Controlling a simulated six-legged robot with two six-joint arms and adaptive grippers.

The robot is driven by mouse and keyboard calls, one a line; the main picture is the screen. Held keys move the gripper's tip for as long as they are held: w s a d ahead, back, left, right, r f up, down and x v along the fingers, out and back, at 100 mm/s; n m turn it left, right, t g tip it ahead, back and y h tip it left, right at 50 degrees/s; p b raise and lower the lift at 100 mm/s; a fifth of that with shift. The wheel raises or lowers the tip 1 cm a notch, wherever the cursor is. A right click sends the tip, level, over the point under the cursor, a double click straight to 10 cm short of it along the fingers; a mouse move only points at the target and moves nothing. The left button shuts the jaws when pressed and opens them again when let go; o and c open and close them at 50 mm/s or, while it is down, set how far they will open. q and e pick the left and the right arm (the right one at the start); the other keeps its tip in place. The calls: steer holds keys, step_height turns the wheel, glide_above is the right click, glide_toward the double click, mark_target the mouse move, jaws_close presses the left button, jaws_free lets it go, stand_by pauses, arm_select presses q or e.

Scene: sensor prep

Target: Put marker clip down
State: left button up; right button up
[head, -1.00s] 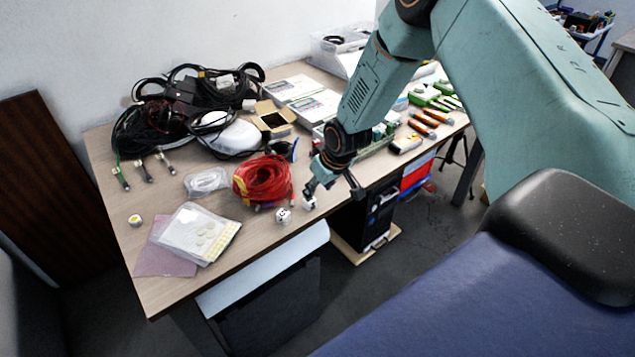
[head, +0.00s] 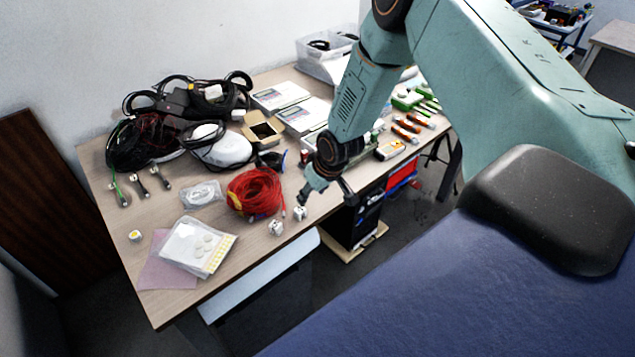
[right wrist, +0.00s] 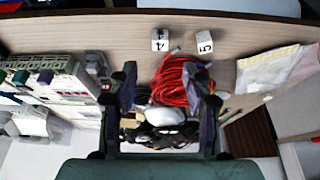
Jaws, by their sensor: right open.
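Two small white cube-shaped marker clips stand on the table near its front edge. The clip marked 4 shows in the right wrist view (right wrist: 160,40) and in the head view (head: 300,213). The clip marked 5 (right wrist: 204,43) is beside it, to its left in the head view (head: 276,228). My right gripper (head: 326,194) is open and empty, just above and beside the clip marked 4. Its two spread fingers show in the right wrist view (right wrist: 160,80), with no clip between them. My left gripper is not in view.
A red cable coil (head: 255,190) lies behind the clips. A clear bag (head: 198,247) on a pink sheet (head: 165,270), and a small white-and-yellow piece (head: 135,236), lie at the left. Black cables (head: 150,140) and a small open box (head: 263,130) are farther back.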

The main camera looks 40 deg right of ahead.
steer(key=s+a+f+g, duration=0.1)
steer(key=s+a+f, duration=0.2)
steer(key=s+a, duration=0.45)
steer(key=s+a+f+g, duration=0.2)
steer(key=s+a+f, duration=0.15)
steer(key=s, duration=0.75)
steer(key=s+a+r+m+g, duration=0.1)
steer(key=s+a+r, duration=0.1)
steer(key=s, duration=1.4)
steer(key=shift+s+a+g, duration=0.15)
steer(key=shift+a+g, duration=0.05)
steer(key=shift+g, duration=0.1)
steer(key=shift+a+r, duration=0.1)
